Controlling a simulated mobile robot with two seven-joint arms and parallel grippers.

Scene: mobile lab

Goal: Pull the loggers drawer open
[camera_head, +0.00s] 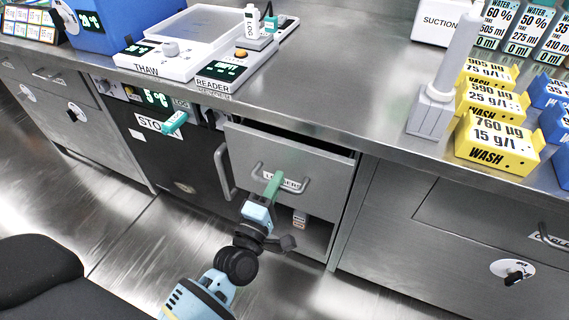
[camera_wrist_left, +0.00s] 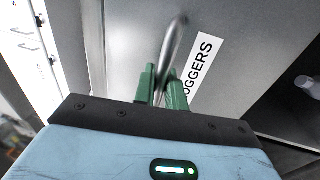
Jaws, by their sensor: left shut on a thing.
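The loggers drawer (camera_head: 325,165) is a grey metal front under the bench, with a dark gap along its top edge; it stands slightly out. Its bar handle (camera_head: 257,170) crosses the front, beside a white label partly hidden by my gripper. My left gripper (camera_head: 273,183) has its green fingers shut on the handle. In the left wrist view the fingers (camera_wrist_left: 163,88) close around the handle bar (camera_wrist_left: 172,45), and the label (camera_wrist_left: 203,65) reads "OGGERS", its first letter hidden. My right gripper is not in view.
A dark store unit (camera_head: 165,165) with a vertical handle (camera_head: 222,172) is to the left. The bench (camera_head: 330,75) above carries a reader (camera_head: 222,72) and yellow wash blocks (camera_head: 497,140).

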